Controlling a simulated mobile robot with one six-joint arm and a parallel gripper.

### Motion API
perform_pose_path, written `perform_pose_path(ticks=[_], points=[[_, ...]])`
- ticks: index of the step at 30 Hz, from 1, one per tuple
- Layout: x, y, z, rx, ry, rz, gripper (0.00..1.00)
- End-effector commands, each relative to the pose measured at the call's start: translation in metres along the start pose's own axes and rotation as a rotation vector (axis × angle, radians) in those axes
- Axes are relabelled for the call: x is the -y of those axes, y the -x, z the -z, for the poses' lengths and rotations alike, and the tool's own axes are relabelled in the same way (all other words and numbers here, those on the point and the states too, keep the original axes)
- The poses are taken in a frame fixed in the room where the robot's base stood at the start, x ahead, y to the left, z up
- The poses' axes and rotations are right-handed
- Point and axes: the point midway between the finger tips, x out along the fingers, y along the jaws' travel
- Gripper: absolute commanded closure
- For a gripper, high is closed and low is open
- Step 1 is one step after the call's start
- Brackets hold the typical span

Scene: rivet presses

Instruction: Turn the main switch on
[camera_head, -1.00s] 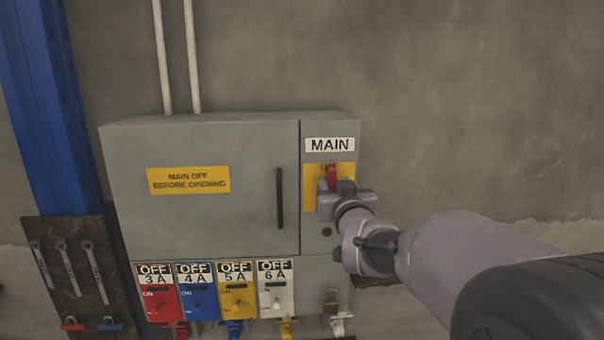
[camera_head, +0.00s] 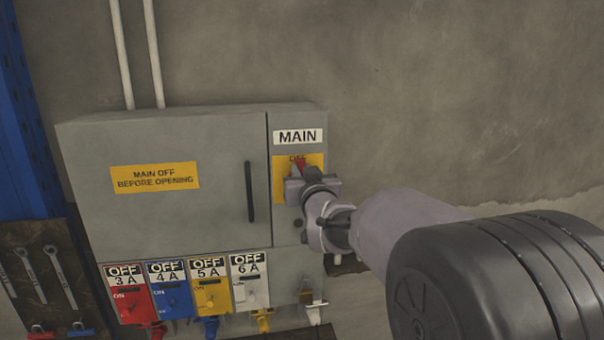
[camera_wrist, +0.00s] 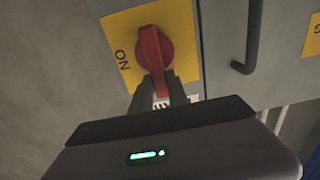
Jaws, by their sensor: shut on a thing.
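The main switch is a red rotary handle (camera_head: 300,167) on a yellow plate (camera_head: 281,178) under a white MAIN label (camera_head: 298,136). In the head view its top points up near the OFF mark. In the wrist view the red handle (camera_wrist: 153,50) shows large, its long end reaching down between my fingers. The ON mark (camera_wrist: 122,60) stands to its left, off the handle's line. My gripper (camera_wrist: 160,92) is shut on the handle's end. In the head view my gripper (camera_head: 303,187) covers the handle's lower part and much of the plate.
The grey cabinet (camera_head: 90,215) has a black door handle (camera_head: 250,192) left of the switch. Below are several small switches, red, blue, yellow and white, all labelled OFF. Wrenches (camera_head: 60,275) hang at the far left. The wall to the right is bare.

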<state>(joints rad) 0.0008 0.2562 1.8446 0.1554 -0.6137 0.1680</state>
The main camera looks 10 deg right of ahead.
Motion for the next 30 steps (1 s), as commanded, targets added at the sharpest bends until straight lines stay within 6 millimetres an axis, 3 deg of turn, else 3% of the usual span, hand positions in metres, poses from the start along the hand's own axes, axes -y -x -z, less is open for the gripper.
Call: perform_pose_path(ticks=[10, 30], points=[[-0.007, 0.0, -0.007, -0.005, -0.167, 0.0, 1.0], [-0.027, 0.0, -0.013, 0.0, -0.798, -0.002, 1.0]])
